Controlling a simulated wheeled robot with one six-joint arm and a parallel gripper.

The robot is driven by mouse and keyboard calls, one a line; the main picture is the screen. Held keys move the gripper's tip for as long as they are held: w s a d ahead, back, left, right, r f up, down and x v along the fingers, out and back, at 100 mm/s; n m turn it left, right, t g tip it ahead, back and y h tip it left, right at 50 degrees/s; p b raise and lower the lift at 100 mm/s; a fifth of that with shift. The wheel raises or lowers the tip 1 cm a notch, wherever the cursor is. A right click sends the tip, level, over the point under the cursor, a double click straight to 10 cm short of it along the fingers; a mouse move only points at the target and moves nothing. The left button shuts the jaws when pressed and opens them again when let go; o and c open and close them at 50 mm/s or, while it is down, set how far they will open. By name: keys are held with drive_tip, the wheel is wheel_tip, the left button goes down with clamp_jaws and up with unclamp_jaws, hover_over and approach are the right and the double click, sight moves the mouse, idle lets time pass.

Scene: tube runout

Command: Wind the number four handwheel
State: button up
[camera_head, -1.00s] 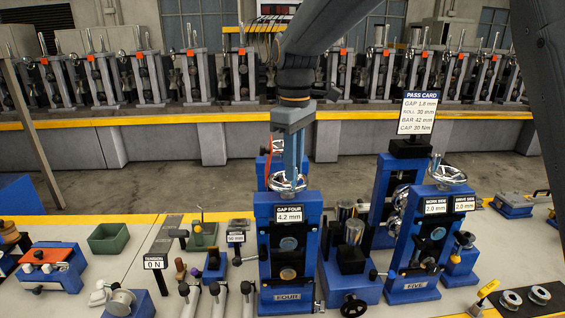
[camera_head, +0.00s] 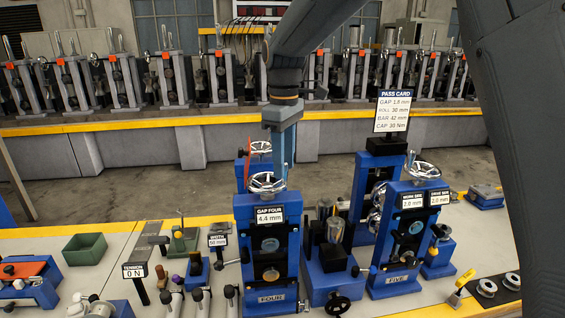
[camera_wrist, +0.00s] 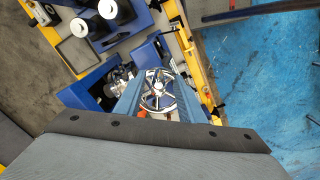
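The number four handwheel (camera_head: 267,183) is a silver spoked wheel on top of the blue stand labelled FOUR (camera_head: 262,242). The stand's GAP FOUR display (camera_head: 269,215) reads 4.4 mm. My gripper (camera_head: 277,172) points down at this wheel from above. In the wrist view the wheel (camera_wrist: 157,92) sits between my two blue fingers (camera_wrist: 158,84), which lie close against opposite sides of its rim. The fingertips' exact contact is partly hidden.
The blue stand FIVE (camera_head: 399,245) with its own handwheel (camera_head: 422,170) stands to the right. The pass card (camera_head: 394,110) rises behind it, reading GAP 1.8 mm. A green bin (camera_head: 84,249) and a tension sign (camera_head: 134,271) reading 0 N are at left.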

drive_tip(key=shift+r, duration=3)
wheel_tip(320, 180, up, 7)
drive_tip(key=b, duration=0.3)
drive_tip(key=s+d+f+m+b, duration=0.2)
drive_tip(key=d+f+m+b, duration=0.15)
drive_tip(key=d+f, duration=0.65)
drive_tip(key=s+d+f+m+b, duration=0.2)
drive_tip(key=d+f+m, duration=0.25)
drive_tip(key=f, duration=0.95)
drive_tip(key=s+d+f+m+b, duration=0.1)
drive_tip(key=s+d+f+m, duration=0.2)
drive_tip(key=s+d+f, duration=0.2)
drive_tip(key=s+d+f+m+t+b, duration=0.1)
drive_tip(key=s+d+f+m+b, duration=0.1)
drive_tip(key=s+d+f, duration=0.3)
drive_tip(key=s+f, duration=0.4)
drive_tip(key=f, duration=0.2)
drive_tip(key=shift+d+f+m, duration=0.15)
drive_tip(key=shift+d+m, duration=0.05)
drive_tip(key=shift+m, duration=0.2)
